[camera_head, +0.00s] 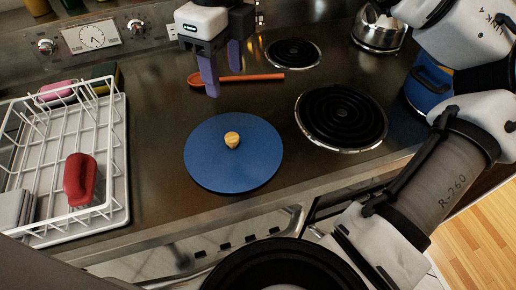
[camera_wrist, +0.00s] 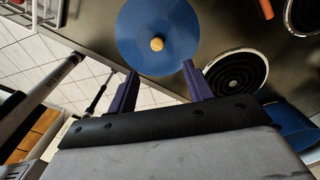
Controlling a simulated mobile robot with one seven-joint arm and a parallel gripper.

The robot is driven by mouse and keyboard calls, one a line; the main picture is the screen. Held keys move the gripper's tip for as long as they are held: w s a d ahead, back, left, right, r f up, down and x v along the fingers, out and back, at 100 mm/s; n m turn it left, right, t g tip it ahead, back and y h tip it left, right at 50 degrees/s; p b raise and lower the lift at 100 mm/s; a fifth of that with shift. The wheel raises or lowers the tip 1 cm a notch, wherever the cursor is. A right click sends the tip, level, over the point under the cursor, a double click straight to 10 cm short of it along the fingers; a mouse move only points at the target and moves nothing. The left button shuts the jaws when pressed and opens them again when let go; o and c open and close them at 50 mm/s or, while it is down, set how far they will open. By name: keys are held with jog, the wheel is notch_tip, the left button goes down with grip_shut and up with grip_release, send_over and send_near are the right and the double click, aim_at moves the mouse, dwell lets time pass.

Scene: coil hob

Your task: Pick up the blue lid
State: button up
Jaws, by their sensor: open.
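The blue lid (camera_head: 232,171) is a round flat disc with a small tan knob (camera_head: 232,139) at its middle. It lies on the dark stove top, left of the coil burners. My gripper (camera_head: 224,72) is above and behind the lid in the head view, with its purple fingers apart and nothing between them. In the wrist view the lid (camera_wrist: 158,22) and its knob (camera_wrist: 156,44) show beyond the fingertips of my gripper (camera_wrist: 160,76). The gripper and the lid are apart.
An orange spoon (camera_head: 250,77) lies behind the lid. Two coil burners (camera_head: 341,116) (camera_head: 293,53) are to the right. A steel kettle (camera_head: 379,28) and a blue pot (camera_head: 428,86) stand further right. A white dish rack (camera_head: 112,213) with a red item (camera_head: 80,180) is at left.

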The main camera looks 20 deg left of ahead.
send_over(232, 136)
notch_tip(232, 136, down, 8)
jog(key=shift+w+f+p, duration=0.15)
jog(key=shift+f+p, duration=0.05)
jog(key=shift+p, duration=0.2)
jog(key=shift+s+f+p, duration=0.2)
jog(key=shift+f+p, duration=0.55)
jog(key=shift+f, duration=1.95)
grip_shut()
